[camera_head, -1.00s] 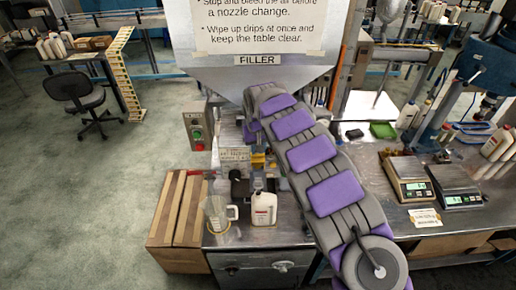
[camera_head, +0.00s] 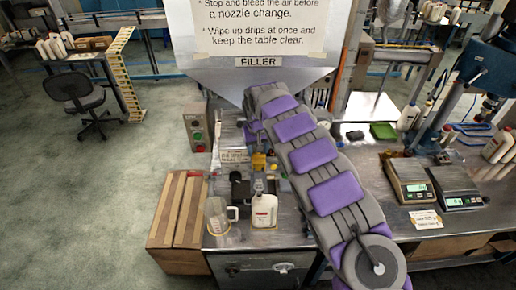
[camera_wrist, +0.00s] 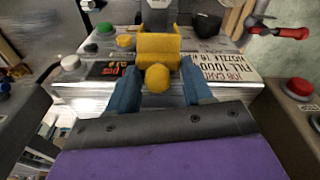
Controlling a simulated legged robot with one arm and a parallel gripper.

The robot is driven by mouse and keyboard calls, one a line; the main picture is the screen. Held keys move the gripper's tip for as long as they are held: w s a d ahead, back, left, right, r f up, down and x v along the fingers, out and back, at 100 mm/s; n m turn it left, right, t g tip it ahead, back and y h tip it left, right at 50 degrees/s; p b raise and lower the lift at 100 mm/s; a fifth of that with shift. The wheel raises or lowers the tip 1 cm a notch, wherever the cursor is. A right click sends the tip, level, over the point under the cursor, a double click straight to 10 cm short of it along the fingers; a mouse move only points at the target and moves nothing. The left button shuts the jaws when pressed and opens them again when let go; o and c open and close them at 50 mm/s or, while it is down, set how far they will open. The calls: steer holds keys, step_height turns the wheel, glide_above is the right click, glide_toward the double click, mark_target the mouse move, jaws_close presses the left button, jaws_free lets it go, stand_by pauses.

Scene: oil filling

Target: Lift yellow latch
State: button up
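The yellow latch (camera_wrist: 158,46) shows in the wrist view as a wide yellow block with a round yellow knob (camera_wrist: 157,78) on its near side. In the head view the latch (camera_head: 259,161) is a small yellow piece on the filler, left of my arm. My gripper (camera_wrist: 160,74) has two blue fingers, one on each side of the knob, with visible gaps between them and it. The gripper is open and empty.
A white bottle (camera_head: 264,210) and a clear jug (camera_head: 217,215) stand on the metal table below the latch. A control box with a red button (camera_head: 197,127) is to the left. In the wrist view, coloured buttons (camera_wrist: 105,28) and a red-handled valve (camera_wrist: 288,31) flank the latch.

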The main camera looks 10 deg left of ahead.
mark_target(258, 163)
steer(key=shift+s+r, duration=0.1)
steer(key=shift+r, duration=0.05)
step_height(258, 163, up, 17)
steer(key=s+b, duration=0.1)
steer(key=s, duration=0.1)
steer(key=shift+d+b, duration=0.2)
steer(key=shift+b, duration=0.2)
steer(key=shift+s, duration=0.1)
